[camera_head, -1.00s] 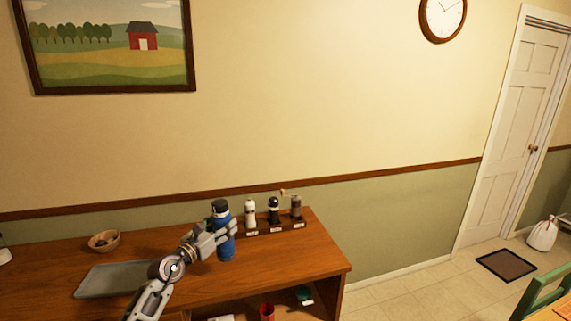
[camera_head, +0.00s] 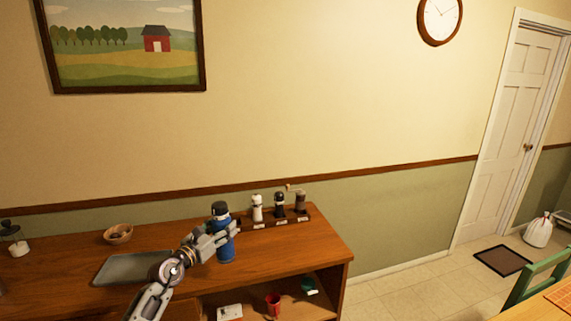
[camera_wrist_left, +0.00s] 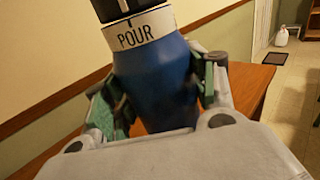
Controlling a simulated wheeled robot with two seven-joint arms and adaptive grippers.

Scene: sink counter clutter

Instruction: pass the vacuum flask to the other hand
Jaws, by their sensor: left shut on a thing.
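The vacuum flask (camera_head: 225,248) is blue with a black cap and a white band, and stands upright at the wooden counter. My left gripper (camera_head: 228,232) is shut on the flask's upper body, coming from the left. In the left wrist view the flask (camera_wrist_left: 158,85) sits between the two green-padded fingers (camera_wrist_left: 160,92), with the word POUR on its white band. The flask's lower end is hidden there by the gripper. I cannot tell in the head view whether its base touches the counter. My right gripper is not in view.
A grey tray (camera_head: 118,268) and a wooden bowl (camera_head: 118,234) lie to the left. A red cup (camera_head: 273,304) is on the shelf below. The counter (camera_head: 310,248) is clear at the right.

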